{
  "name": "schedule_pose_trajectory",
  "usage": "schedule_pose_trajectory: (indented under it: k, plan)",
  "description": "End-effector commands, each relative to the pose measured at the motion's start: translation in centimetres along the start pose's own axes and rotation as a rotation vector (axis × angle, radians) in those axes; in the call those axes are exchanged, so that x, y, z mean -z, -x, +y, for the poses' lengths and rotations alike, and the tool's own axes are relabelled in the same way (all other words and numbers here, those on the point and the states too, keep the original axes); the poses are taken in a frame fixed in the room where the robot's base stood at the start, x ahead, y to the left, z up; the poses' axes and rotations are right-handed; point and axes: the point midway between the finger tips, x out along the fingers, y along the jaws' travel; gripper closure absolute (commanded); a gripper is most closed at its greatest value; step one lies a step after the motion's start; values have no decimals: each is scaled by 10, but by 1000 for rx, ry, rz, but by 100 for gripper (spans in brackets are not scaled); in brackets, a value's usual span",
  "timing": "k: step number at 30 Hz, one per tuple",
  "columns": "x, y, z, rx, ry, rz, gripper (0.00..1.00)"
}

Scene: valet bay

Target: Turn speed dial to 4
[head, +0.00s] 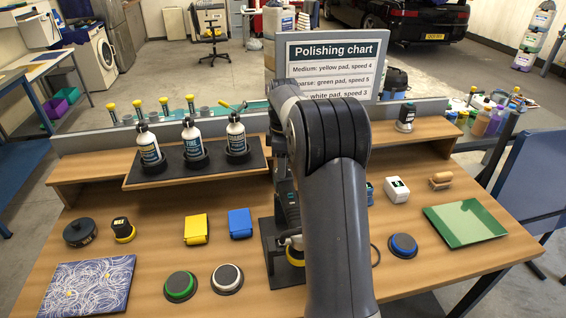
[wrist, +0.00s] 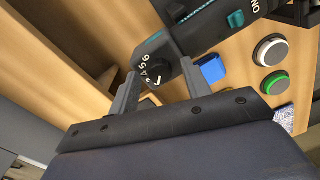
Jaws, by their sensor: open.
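The speed dial (wrist: 152,76) is a dark round knob with white numerals, 4, 5 and 6 among them, on the end of a black and teal polisher (wrist: 178,42) in the wrist view. Its pointer setting cannot be read. My gripper (wrist: 159,70) is open, with one finger on each side of the dial; whether they touch it I cannot tell. In the head view the polisher (head: 283,205) stands upright on a dark stand, largely hidden by my arm, with a yellow pad (head: 295,254) low on it.
The polishing chart (head: 334,66) reads medium: yellow pad, speed 4. A bottle tray (head: 200,166) stands left of the polisher. Green (head: 180,286), white (head: 227,278) and blue (head: 403,245) pads lie on the bench.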

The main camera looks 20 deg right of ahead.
Motion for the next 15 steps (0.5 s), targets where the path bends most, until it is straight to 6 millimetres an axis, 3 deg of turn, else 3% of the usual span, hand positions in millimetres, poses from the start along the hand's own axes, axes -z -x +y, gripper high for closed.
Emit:
schedule_pose_trajectory:
  k: [7,15]
  plan:
    - [0,-1,0,0,0,0,54]
    - [0,-1,0,0,0,0,75]
